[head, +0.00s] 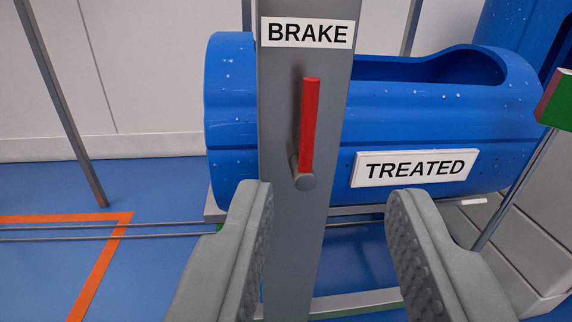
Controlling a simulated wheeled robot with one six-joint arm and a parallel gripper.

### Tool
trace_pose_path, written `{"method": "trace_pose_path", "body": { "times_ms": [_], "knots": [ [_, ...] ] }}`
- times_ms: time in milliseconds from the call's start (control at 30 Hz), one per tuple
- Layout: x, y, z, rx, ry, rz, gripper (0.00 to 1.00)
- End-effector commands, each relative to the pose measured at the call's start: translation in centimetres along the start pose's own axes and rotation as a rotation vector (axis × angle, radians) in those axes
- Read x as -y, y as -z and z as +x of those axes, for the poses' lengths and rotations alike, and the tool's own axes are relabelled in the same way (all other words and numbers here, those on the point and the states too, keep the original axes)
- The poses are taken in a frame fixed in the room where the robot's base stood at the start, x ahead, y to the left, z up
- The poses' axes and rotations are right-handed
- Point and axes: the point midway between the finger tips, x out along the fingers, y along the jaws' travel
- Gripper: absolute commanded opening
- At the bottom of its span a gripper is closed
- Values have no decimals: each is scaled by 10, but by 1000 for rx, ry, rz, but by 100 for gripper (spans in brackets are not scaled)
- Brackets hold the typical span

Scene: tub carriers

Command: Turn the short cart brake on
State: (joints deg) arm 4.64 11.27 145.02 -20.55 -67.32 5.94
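The brake lever is a red handle (310,125) on a grey pivot (305,180), mounted on a grey upright post (283,240). The handle points up. A white sign reading BRAKE (307,33) is on the post above it. The cart carries a blue tub (450,115) with a white label reading TREATED (414,168). My gripper (328,195) is open and empty. Its left finger overlaps the post's left edge in the picture and its right finger is right of the post. The lever's pivot appears between and just above the fingertips. No contact with the lever shows.
Thin rails (110,233) run across the blue floor at left, near an orange floor line (100,258). A slanted grey pole (65,105) stands at left. Grey blocks (525,245) and a red-and-green piece (556,103) on a thin rod are at right. Another blue tub (520,25) shows behind.

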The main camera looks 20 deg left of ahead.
Motion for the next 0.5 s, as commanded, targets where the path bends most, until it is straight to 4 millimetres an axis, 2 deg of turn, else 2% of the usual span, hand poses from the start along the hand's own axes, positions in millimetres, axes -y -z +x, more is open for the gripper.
{"method": "trace_pose_path", "body": {
  "times_ms": [33, 200, 367, 500],
  "knots": [
    [1, -11, 0, 3, 7, 7, 36],
    [4, -27, 1, -3, 24, 21, 36],
    [4, -30, 6, -7, 28, 24, 36],
    [5, -30, 22, -7, 27, 24, 36]
  ]
}}
